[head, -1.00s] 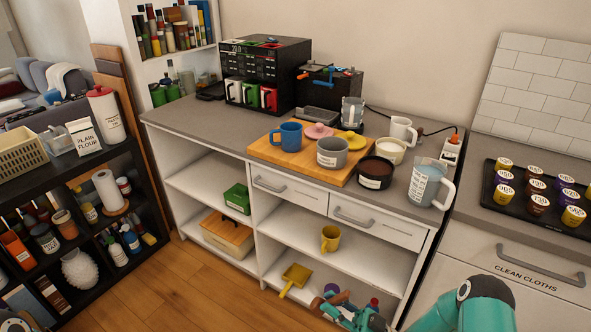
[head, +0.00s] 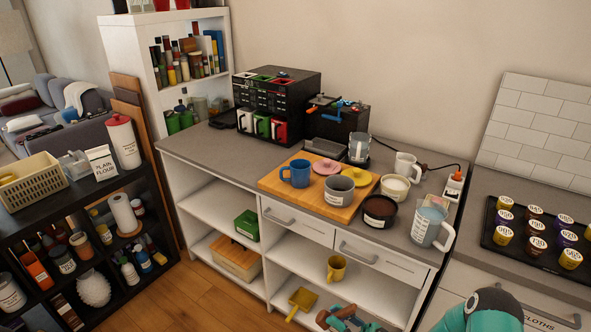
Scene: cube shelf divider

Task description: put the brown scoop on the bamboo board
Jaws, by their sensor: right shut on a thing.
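The bamboo board (head: 277,183) lies on the grey counter with a blue mug (head: 297,173), a grey cup (head: 339,189), a pink lid (head: 326,166) and a yellow lid (head: 357,180) on it. My right gripper (head: 338,318) is low at the bottom edge, in front of the lower shelf. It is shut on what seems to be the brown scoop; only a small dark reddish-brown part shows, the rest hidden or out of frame. A mustard-yellow scoop (head: 302,298) lies left of it, apart from it. My left gripper is out of view.
A dark brown bowl (head: 379,211), a white bowl (head: 395,187) and a labelled jug (head: 430,222) stand right of the board. The board's left end and front-left corner are bare.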

